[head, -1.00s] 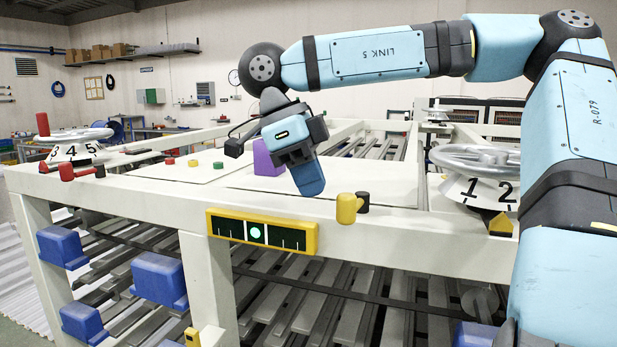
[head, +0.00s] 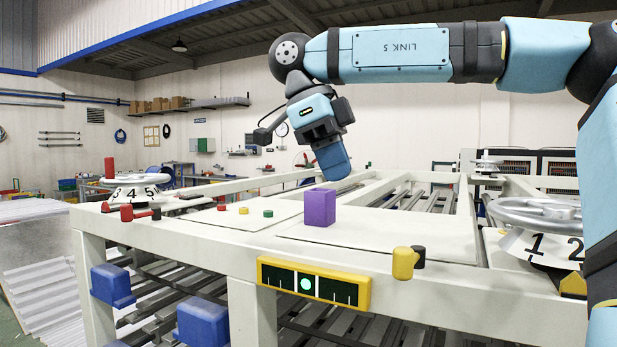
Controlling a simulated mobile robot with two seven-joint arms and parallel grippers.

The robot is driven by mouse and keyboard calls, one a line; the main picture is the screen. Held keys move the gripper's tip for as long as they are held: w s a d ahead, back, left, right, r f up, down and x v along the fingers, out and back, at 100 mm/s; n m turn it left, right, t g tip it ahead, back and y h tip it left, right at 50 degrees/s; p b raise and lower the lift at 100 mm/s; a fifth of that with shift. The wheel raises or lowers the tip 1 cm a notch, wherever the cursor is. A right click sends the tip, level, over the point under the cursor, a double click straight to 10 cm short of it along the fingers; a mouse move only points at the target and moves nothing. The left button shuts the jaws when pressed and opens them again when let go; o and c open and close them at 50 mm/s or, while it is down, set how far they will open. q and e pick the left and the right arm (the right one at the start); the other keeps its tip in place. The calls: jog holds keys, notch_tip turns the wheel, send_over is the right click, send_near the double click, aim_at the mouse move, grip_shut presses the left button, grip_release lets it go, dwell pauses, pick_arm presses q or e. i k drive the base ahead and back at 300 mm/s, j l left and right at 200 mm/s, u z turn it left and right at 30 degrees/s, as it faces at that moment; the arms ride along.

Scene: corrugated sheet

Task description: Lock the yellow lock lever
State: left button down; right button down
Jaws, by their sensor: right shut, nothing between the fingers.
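The yellow lock lever (head: 403,263) is a short, rounded yellow handle beside a black pivot (head: 418,256) on the front beam of the white frame. It points toward me and slightly left. My right gripper (head: 336,170) is shut and empty, fingers angled down, in the air above and to the left of the lever, clear of it. It shows just above a purple block (head: 319,207) on the white top panel. My left gripper is not in view.
A yellow-framed level gauge (head: 314,284) with a green light is on the frame's front. A numbered handwheel (head: 541,230) stands to the right, another (head: 139,191) to the left. A red lever (head: 127,212) sits on the left corner. Small red, yellow and green buttons line the panel.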

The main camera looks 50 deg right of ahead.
aim_at(405, 260)
jog(key=k+j, duration=0.45)
jog(key=j, duration=0.25)
jog(key=k+j, duration=0.25)
jog(key=j, duration=0.15)
